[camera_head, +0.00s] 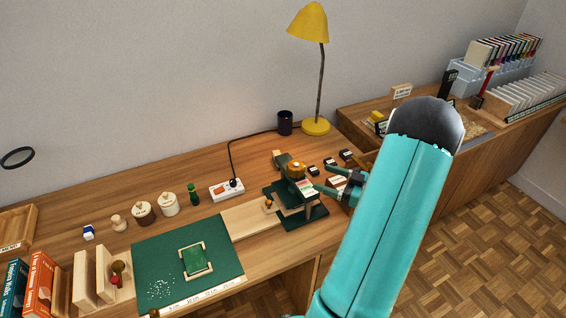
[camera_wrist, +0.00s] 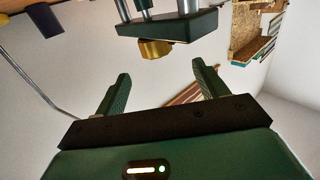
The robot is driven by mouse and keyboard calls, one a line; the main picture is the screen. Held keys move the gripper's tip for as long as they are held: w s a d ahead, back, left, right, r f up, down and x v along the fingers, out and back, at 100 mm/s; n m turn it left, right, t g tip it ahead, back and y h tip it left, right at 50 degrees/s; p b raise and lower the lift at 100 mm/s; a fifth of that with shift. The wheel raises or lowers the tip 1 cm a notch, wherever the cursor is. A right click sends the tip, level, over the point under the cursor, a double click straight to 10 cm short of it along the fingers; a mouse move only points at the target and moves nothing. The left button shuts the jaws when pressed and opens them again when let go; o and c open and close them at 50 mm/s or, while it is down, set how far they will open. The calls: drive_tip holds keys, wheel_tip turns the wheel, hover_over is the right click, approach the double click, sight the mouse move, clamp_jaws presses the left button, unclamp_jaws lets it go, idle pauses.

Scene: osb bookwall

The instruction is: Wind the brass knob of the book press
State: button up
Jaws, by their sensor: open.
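The dark green book press (camera_head: 310,216) stands on the wooden desk, right of the green mat. The two fingers of my gripper (camera_wrist: 158,68) are apart and empty. The knob appears beyond the fingertips, within the span between them, with no contact visible.
A yellow lamp (camera_head: 316,127) and dark blue cup (camera_head: 285,123) stand behind. A power strip (camera_head: 227,190) lies left of the press. Small dark blocks (camera_head: 330,164) sit close behind my gripper. The green mat (camera_head: 155,257) holds a small framed piece (camera_head: 195,260).

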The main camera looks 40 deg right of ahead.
sight(291, 163)
drive_tip(key=x, duration=1.2)
drive_tip(key=shift+w+d, duration=0.2)
drive_tip(key=shift+w, duration=0.3)
drive_tip(key=shift+c, duration=0.4)
drive_tip(key=c, duration=0.9)
drive_tip(key=shift+n+y, duration=0.4)
drive_tip(key=shift+y, duration=0.1)
